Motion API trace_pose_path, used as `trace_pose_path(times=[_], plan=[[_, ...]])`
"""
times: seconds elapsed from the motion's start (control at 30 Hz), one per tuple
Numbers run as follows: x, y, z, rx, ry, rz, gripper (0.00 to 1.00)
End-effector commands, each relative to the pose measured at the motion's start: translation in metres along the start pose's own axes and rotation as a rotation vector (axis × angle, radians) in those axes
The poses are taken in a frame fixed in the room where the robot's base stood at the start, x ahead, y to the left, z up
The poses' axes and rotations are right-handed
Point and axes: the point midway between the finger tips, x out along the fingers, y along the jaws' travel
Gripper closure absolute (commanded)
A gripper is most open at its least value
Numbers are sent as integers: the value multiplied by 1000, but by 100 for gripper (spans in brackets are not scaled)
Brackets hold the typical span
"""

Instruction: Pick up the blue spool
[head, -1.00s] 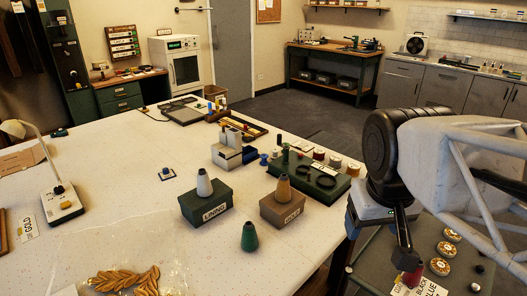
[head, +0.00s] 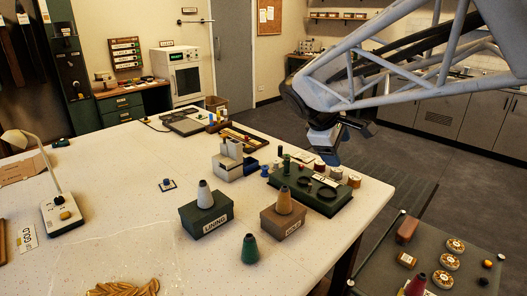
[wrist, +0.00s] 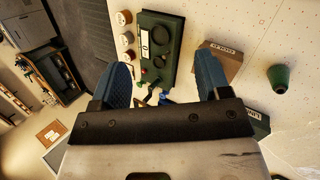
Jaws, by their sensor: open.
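A small blue spool (head: 264,171) stands on the white table, just left of the dark green box, in the head view. In the wrist view, small blue pieces (wrist: 164,99) show between my fingers, partly hidden by the gripper body; I cannot tell which is the spool. My gripper (head: 331,152) is open and empty, with blue finger pads. It is raised above the back right of the table, behind and above the green box, to the right of the spool. Its fingers also show in the wrist view (wrist: 163,75).
The dark green box (head: 316,190) carries dark rings and a thin post. Cones stand on the LINING box (head: 205,218) and the brown box (head: 283,219); a green cone (head: 250,249) stands in front. Several spools line the table's right side. A grey-white block (head: 229,165) stands left of the spool.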

Motion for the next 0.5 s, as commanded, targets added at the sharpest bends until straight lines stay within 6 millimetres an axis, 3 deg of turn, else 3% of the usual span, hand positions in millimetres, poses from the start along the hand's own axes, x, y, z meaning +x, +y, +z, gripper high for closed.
trace_pose_path(times=[0.2,0.5], plan=[[8,40,-55,-232,-56,95,30],[17,84,-138,-545,-145,225,30]])
